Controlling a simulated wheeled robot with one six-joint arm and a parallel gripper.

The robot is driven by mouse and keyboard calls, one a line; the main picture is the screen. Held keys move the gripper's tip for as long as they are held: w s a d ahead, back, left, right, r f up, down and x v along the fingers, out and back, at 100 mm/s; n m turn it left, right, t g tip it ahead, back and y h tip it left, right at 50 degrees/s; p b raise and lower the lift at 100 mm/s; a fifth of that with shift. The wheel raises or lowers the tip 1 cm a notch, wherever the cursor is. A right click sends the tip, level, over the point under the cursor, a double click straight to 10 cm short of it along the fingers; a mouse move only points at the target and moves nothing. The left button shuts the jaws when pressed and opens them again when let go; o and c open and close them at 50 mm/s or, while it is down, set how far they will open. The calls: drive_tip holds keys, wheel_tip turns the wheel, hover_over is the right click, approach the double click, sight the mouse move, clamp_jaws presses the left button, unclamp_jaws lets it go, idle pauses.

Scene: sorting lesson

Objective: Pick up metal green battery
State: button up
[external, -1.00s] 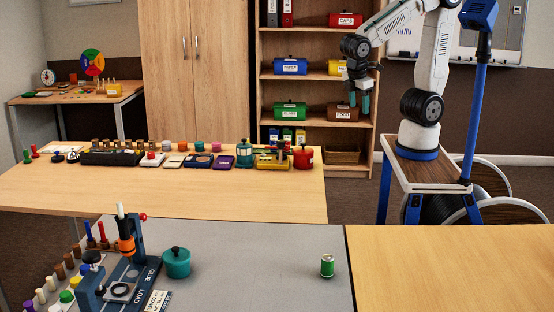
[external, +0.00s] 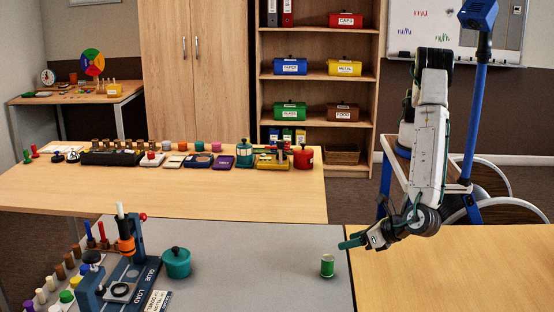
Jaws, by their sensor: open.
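The green metal battery (external: 327,266) stands upright on the grey table (external: 250,265), near that table's right edge. It is a small green cylinder with a pale metal top. My gripper (external: 346,243) is open and empty. Its teal fingers point left and appear just above and to the right of the battery in the picture, apart from it. The near finger hides most of the far one. I cannot tell the exact gap in depth between the fingers and the battery.
A teal lidded pot (external: 176,263) and a blue press stand (external: 125,265) are on the left of the grey table. A wooden table (external: 460,270) adjoins on the right and is bare. The grey surface between pot and battery is clear. Another table (external: 200,190) behind holds several items.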

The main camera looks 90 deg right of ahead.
sight(320, 274)
drive_tip(key=a, duration=0.1)
drive_tip(key=a+f+n+t, duration=0.1)
drive_tip(key=a+f+n+y, duration=0.1)
drive_tip(key=a, duration=0.1)
drive_tip(key=shift+s, duration=0.25)
drive_tip(key=a+r+n, duration=0.1)
drive_tip(key=a, duration=0.1)
drive_tip(key=w+a+r+n+t+y, duration=0.2)
drive_tip(key=a, duration=0.1)
drive_tip(key=shift+w+a, duration=0.25)
drive_tip(key=shift+a, duration=0.05)
drive_tip(key=shift+w+f, duration=0.2)
drive_tip(key=x, duration=0.7)
drive_tip(key=shift+w+d+r, duration=0.1)
drive_tip(key=shift+w, duration=0.1)
drive_tip(key=c, duration=1.1)
